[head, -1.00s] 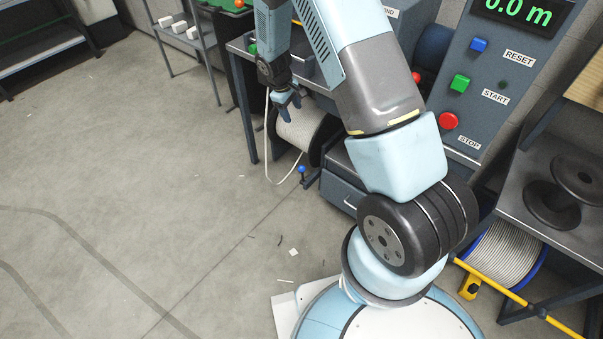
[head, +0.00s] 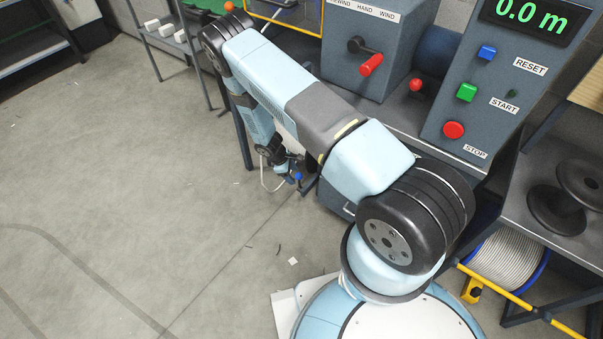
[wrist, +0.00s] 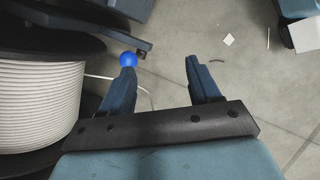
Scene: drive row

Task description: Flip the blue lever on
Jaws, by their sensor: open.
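The blue lever shows as a round blue knob (wrist: 128,59) at the end of a dark arm in the wrist view. It lies just beyond the tip of the left finger; I cannot tell whether they touch. My gripper (wrist: 160,75) is open, with nothing between its two fingers. In the head view the blue knob (head: 298,176) is small and close beside my gripper (head: 286,176), low in front of the bench. My arm hides much of the area around it there.
A spool of white cable (wrist: 35,105) stands close at the left in the wrist view. The control panel with blue, green and red buttons (head: 465,91) and a red-handled crank box (head: 371,64) are at the bench. The floor (head: 120,170) at left is open.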

